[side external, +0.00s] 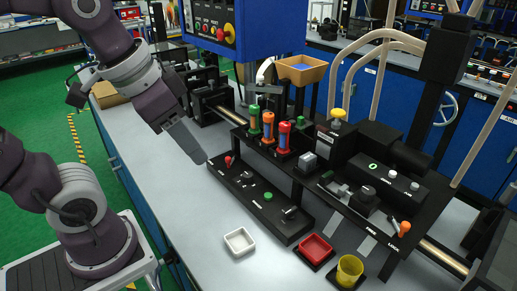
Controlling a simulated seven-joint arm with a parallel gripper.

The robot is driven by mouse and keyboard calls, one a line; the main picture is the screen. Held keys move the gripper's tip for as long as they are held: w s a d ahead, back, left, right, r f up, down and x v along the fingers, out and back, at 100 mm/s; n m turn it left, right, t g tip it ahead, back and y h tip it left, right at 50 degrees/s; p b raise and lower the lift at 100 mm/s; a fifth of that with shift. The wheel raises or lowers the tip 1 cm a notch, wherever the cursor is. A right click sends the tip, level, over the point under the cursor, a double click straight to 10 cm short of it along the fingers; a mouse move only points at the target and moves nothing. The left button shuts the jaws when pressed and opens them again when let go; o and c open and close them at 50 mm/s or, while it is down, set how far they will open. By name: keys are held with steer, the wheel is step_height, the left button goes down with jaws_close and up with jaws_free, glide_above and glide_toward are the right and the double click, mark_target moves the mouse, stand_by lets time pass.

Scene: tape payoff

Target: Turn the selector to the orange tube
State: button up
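The tubes stand in a black rack at the centre. One has a green cap (254,110), an orange-topped tube (268,124) is in the middle, and a red-topped tube (284,134) is on the right. A long black control panel (257,207) lies in front of them. It carries a small dark knob (247,175) and a larger dark knob (290,211); I cannot tell which is the selector or where it points. My gripper (203,158) is just left of the panel's far end, apart from the tubes. Its fingers are seen edge-on, so their opening is hidden.
The panel also has a red knob (228,160) near my gripper and a green button (268,196). A white tray (239,241), red tray (314,248) and yellow cup (349,270) stand in front. The grey bench (180,215) left of the panel is clear.

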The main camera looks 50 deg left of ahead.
steer(key=shift+o, duration=0.3)
steer(key=w+a+f+m+g, duration=0.1)
steer(key=w, duration=0.4)
steer(key=w+a+f+m+g, duration=0.1)
steer(key=w+a+f+m, duration=0.1)
steer(key=w, duration=0.3)
steer(key=shift+w+a, duration=0.15)
steer(key=shift+a, duration=0.1)
steer(key=m+g, duration=0.3)
steer(key=m, duration=0.1)
glide_above(248, 174)
step_height(248, 174, down, 13)
steer(key=shift+d+f, duration=0.15)
steer(key=shift+f, duration=0.05)
steer(key=shift+m, duration=0.3)
step_height(248, 174, down, 7)
steer(key=shift+r, duration=0.1)
steer(key=shift+f, duration=0.5)
jaws_close()
